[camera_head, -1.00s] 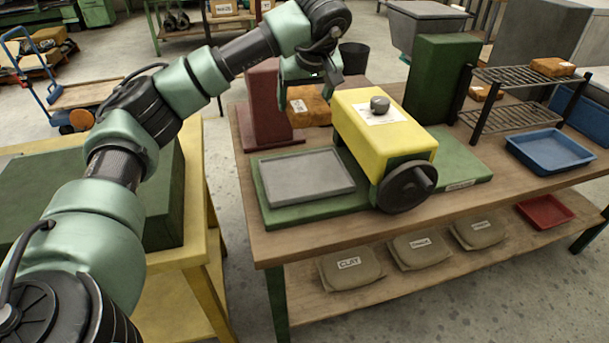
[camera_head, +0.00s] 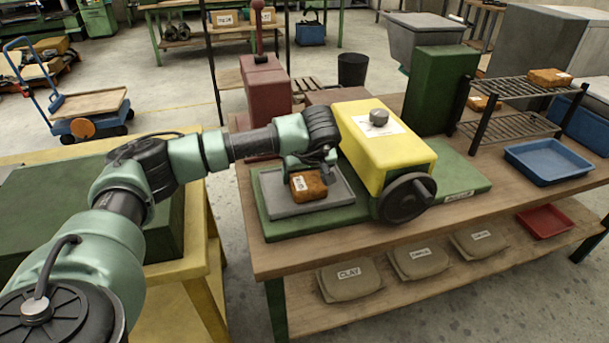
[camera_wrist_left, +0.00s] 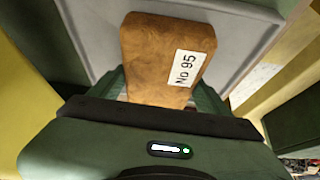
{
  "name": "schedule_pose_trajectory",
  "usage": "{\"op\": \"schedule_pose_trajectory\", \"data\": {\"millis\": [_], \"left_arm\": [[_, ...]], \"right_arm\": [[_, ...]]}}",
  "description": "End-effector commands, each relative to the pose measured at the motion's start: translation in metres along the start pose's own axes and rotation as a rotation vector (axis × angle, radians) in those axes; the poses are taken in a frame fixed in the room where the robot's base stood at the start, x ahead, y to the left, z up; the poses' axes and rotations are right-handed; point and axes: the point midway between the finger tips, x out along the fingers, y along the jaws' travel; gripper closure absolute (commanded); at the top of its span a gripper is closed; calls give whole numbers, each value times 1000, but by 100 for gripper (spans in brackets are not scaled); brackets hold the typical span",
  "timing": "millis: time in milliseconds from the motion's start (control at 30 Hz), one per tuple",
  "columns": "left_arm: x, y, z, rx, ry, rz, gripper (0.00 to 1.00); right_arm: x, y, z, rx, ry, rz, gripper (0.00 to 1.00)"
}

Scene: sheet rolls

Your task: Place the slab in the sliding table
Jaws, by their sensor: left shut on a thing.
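The slab (camera_head: 309,185) is an orange-brown block with a white label. In the left wrist view the slab (camera_wrist_left: 160,60) fills the gap between the fingers, its label reading "No 95". My left gripper (camera_head: 318,170) is shut on it and reaches in from the left. The sliding table (camera_head: 276,208) is a grey rimmed plate on a green base, left of the yellow roller machine (camera_head: 382,143). The slab is over the middle of the plate; I cannot tell whether it touches it. The right gripper is not in view.
The yellow machine with its black handwheel (camera_head: 406,198) stands close right of the slab. A red press (camera_head: 266,88) stands behind the plate. A rack (camera_head: 514,105) and a blue tray (camera_head: 548,160) are at the right. Clay bags (camera_head: 349,281) lie on the lower shelf.

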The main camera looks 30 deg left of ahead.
Motion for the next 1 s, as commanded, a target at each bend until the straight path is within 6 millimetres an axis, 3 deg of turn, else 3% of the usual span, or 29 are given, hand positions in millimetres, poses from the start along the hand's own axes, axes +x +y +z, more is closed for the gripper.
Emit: {"op": "schedule_pose_trajectory", "data": {"millis": [367,400,467,767,867,1000], "left_arm": [[7,0,3,-2,3,2,86],[6,0,3,-1,1,1,12],[6,0,3,-1,1,1,0],[4,0,2,-1,1,2,0],[-6,1,2,-1,2,4,0],[-32,2,2,1,4,7,0]], "right_arm": [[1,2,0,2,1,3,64],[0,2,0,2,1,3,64],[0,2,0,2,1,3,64],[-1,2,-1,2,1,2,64],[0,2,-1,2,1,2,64],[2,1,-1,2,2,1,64]]}}
